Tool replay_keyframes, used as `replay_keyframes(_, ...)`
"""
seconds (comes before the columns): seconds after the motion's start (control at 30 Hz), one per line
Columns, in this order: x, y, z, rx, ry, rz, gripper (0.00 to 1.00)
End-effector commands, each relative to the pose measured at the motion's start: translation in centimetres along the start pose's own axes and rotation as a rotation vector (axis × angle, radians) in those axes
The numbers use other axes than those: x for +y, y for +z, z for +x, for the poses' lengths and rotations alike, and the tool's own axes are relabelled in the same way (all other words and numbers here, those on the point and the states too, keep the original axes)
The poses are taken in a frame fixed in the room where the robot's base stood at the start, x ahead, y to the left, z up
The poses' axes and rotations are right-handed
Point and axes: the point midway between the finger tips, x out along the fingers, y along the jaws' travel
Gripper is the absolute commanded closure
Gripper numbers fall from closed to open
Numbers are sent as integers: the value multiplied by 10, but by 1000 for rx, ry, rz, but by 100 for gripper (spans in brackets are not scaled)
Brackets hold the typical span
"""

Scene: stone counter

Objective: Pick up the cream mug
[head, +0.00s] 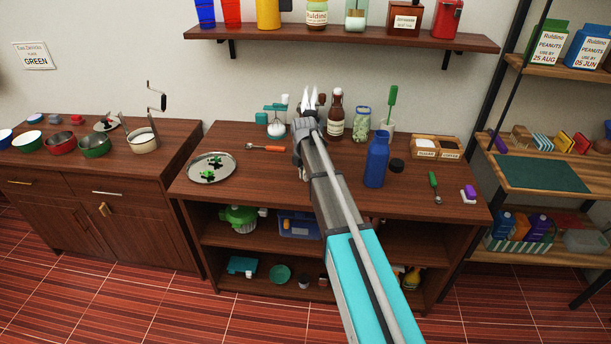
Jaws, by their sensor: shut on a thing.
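My gripper (309,98) is above the back of the middle wooden counter, its fingers pointing toward the wall. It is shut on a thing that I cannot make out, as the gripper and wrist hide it. I cannot pick out the cream mug for certain. A pale cup (387,129) with a green brush stands at the back, right of my gripper, apart from it.
A brown bottle (336,115), a green-filled jar (361,125) and a blue bottle (376,160) stand right of my arm. A round tray (212,167) and an orange-handled tool (265,149) lie left. A wall shelf (340,38) hangs above. The counter's front left is clear.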

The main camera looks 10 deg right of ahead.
Motion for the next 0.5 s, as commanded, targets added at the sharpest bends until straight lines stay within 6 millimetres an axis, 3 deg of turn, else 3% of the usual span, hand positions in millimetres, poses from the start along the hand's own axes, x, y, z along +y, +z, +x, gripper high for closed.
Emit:
replay_keyframes(0.43,0,0,-25,0,0,0,100)
replay_keyframes(0.5,-6,-8,-21,0,0,-1,100)
